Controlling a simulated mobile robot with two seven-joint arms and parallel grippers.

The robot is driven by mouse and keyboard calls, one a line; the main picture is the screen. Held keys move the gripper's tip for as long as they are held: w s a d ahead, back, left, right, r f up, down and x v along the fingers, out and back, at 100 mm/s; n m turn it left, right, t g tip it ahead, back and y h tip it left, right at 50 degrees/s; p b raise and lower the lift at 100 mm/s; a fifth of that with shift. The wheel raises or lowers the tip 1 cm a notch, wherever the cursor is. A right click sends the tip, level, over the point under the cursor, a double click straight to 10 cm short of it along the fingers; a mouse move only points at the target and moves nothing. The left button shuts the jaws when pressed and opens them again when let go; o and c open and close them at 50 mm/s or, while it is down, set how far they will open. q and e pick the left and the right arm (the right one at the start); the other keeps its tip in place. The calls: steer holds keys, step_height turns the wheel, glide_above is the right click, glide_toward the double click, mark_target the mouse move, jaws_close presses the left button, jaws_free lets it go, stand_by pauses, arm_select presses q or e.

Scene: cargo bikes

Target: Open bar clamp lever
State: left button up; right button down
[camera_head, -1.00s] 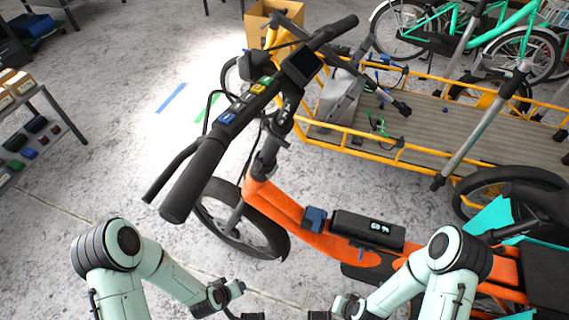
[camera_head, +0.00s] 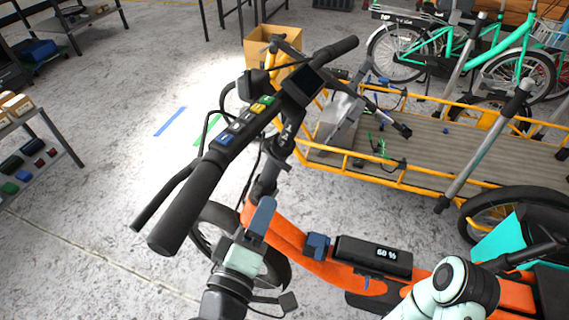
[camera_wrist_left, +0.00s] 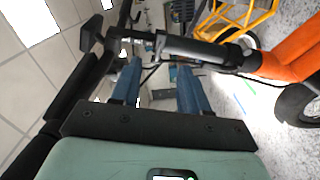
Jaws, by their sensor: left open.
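The orange bike's black handlebar (camera_head: 187,205) runs diagonally across the head view, with a row of coloured buttons and a display. Its dark stem (camera_head: 268,178) drops from the bar to the orange frame (camera_head: 280,238). The bar clamp lever is too small to pick out surely. My left gripper (camera_head: 262,213) is below the bar, beside the lower stem, with a blue finger pointing up. In the left wrist view its two blue fingers (camera_wrist_left: 158,68) are apart with nothing gripped, and the stem tube (camera_wrist_left: 190,50) passes beyond their tips.
A battery box (camera_head: 372,256) reading 60 % sits on the orange frame. A yellow cargo bike with a wooden deck (camera_head: 470,150) stands behind. A cardboard box (camera_head: 272,50) is at the back, shelves (camera_head: 30,150) at the left. The floor between is clear.

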mark_target(284, 168)
arm_select(q)
steer(key=x, duration=1.2)
steer(key=shift+w+d+f+p, duration=0.1)
steer(key=shift+w+p, duration=0.3)
arm_select(e)
steer(key=shift+s+a+r+g, duration=0.3)
steer(key=shift+s+a+r, duration=0.15)
steer(key=shift+s+r, duration=0.25)
arm_select(q)
jaws_close()
